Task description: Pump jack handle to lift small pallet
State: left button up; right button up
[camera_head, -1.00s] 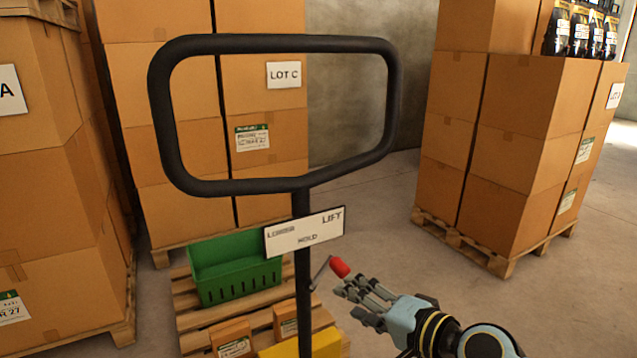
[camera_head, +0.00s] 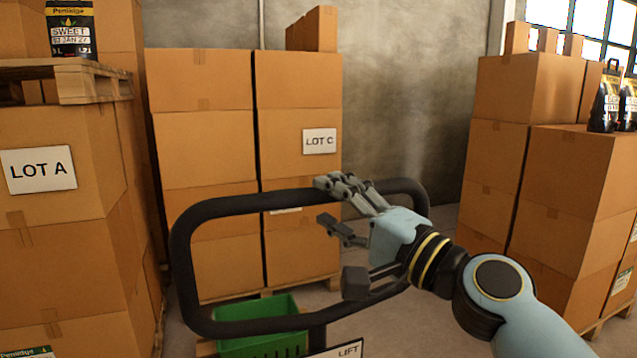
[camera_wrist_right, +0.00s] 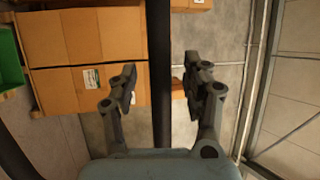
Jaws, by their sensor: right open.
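The jack's black looped handle (camera_head: 183,262) stands in the middle of the head view. My right gripper (camera_head: 338,232) is open at the right part of the loop, with its fingers pointing left and overlapping the top bar. In the right wrist view a dark bar of the handle (camera_wrist_right: 160,60) runs upright between the spread fingers of the right gripper (camera_wrist_right: 160,80). I cannot tell whether the fingers touch it. The sign plate marked LIFT (camera_head: 345,350) shows only its top edge. The small pallet is mostly hidden below the picture. My left gripper is not in view.
A green crate (camera_head: 262,340) sits low behind the handle. Tall box stacks stand at left with LOT A (camera_head: 38,170), behind with LOT C (camera_head: 319,141), and at right (camera_head: 565,185). A concrete wall (camera_head: 400,100) is behind. Some floor shows between the stacks.

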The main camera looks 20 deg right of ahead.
aim_at(325, 201)
jog(key=shift+p+x, duration=0.3)
jog(key=shift+x, duration=1.35)
jog(key=shift+c, duration=0.3)
grip_shut()
jog(key=shift+f, duration=0.1)
